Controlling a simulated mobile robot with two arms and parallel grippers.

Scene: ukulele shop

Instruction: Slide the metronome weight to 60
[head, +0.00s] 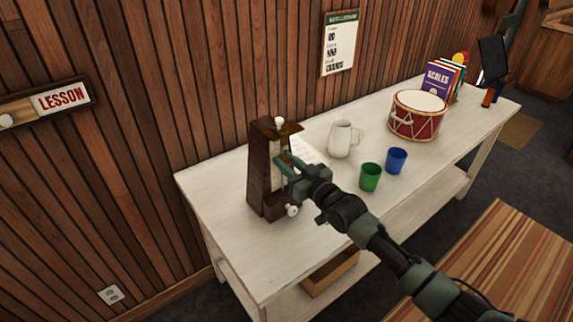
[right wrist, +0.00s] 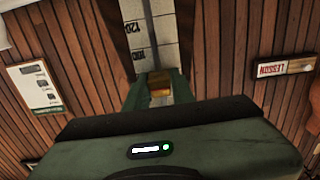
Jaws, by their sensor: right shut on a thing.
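The metronome (head: 258,168) is a tall dark wooden case at the near left end of the white table, its front cover swung open. My right gripper (head: 284,168) reaches its front from the right. In the right wrist view, my right gripper (right wrist: 158,86) is shut on the brass-coloured weight (right wrist: 160,90), with a green finger on each side. The pale scale strip (right wrist: 152,35) runs behind it with upside-down figures, one like 120; the figure at the weight's edge cannot be told. The weight is hidden in the head view. My left gripper is out of view.
On the white table (head: 235,240) stand a white jug (head: 340,139), a green cup (head: 370,178), a blue cup (head: 396,160) and a red drum (head: 416,118), all right of the metronome. A white sheet (head: 308,152) lies behind my gripper. The near left tabletop is clear.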

